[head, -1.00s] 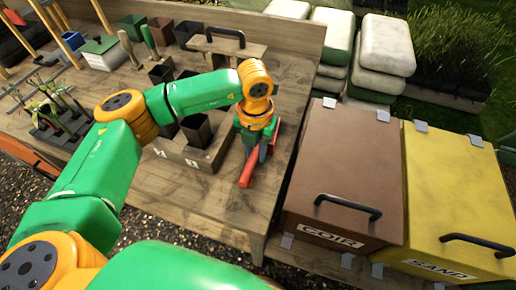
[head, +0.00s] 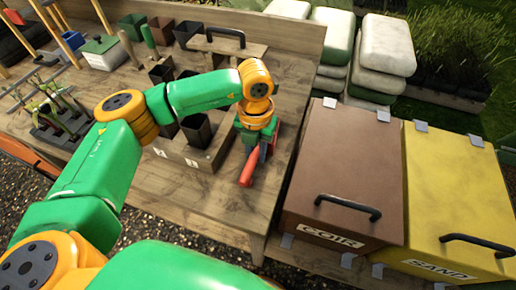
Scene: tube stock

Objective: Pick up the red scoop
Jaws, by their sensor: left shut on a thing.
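The red scoop (head: 247,172) is on the wooden bench (head: 215,208) near its right end. Its red handle sticks out below my left gripper toward the front. My left gripper (head: 260,152) points down over the scoop and is shut on it. The gripper covers much of the scoop, so its far part is mostly hidden. I cannot tell whether the scoop still touches the bench top. My right gripper does not show.
A wooden holder (head: 185,155) with dark square pots (head: 197,130) stands just left of the gripper. A brown COIR bin (head: 340,160) and a yellow SAND bin (head: 450,190) stand right of the bench. The bench front is clear.

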